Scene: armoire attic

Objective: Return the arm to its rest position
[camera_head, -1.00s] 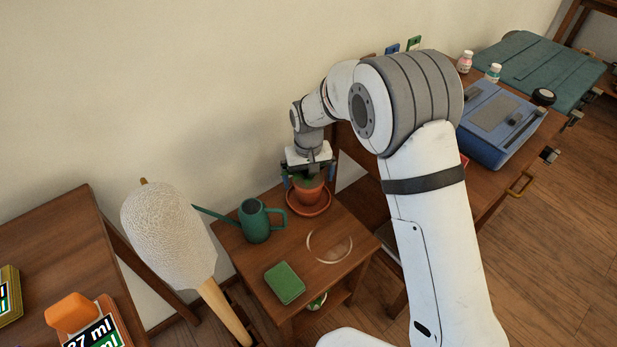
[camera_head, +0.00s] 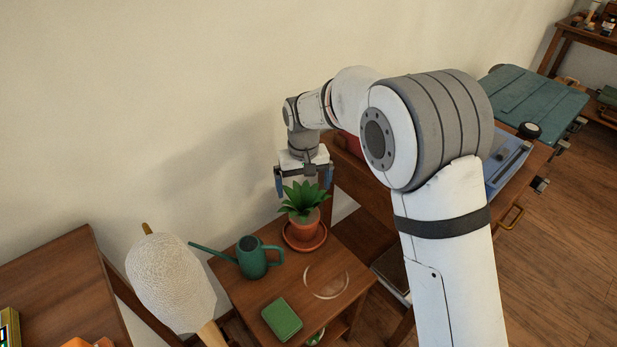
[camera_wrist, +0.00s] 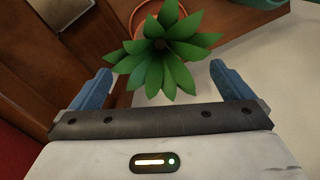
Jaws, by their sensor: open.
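My gripper (camera_head: 303,185) is open and empty, just above a green potted plant (camera_head: 301,198) in the head view. The plant stands in a terracotta pot (camera_head: 305,224) on a terracotta saucer (camera_head: 319,238), on a small wooden table (camera_head: 346,250). In the wrist view, the plant's leaves (camera_wrist: 165,50) show beyond and between the two blue fingers (camera_wrist: 160,88), and they hide most of the pot. My white and grey arm bends over from the right.
A green watering can (camera_head: 256,260) stands left of the pot. A green book-like block (camera_head: 282,319) and a pale ring mark (camera_head: 327,281) are nearer on the table. The wall (camera_head: 150,110) is close behind my gripper.

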